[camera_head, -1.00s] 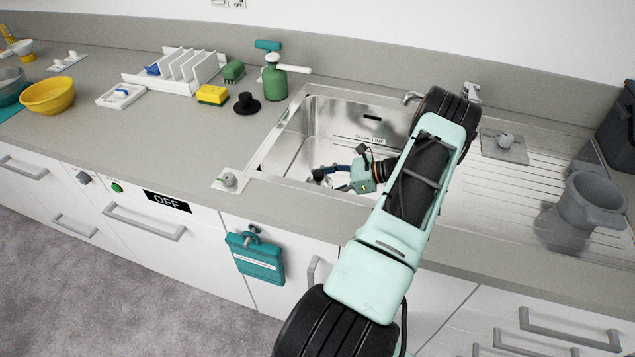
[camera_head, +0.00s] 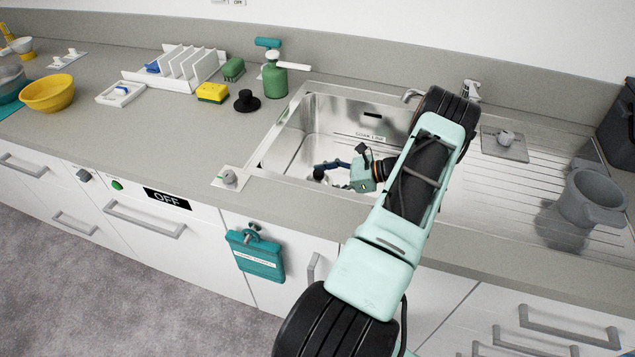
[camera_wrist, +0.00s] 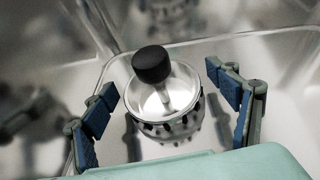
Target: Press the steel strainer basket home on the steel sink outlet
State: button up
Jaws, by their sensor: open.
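The steel strainer basket (camera_wrist: 178,128) is in the middle of the wrist view, a round perforated cup with a bright rim and a black knob (camera_wrist: 152,64) on a short stem. My gripper (camera_wrist: 161,80) is open, with one blue-padded finger on each side of the basket and a visible gap on both sides. In the head view my gripper (camera_head: 325,170) is low inside the sink basin, and the dark knob (camera_head: 318,173) shows by its fingers. The steel sink outlet is not visible, so I cannot tell how the basket sits on it.
The steel sink (camera_head: 300,140) has walls around my gripper. A tap (camera_head: 412,96) stands behind my arm. A grey mug-like vessel (camera_head: 590,200) is on the drainer at right. A green pump bottle (camera_head: 274,80), black knob and yellow sponge (camera_head: 212,93) stand left of the sink.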

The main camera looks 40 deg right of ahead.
aim_at(318, 171)
notch_tip(318, 171, up, 10)
dwell(0.6)
dwell(0.4)
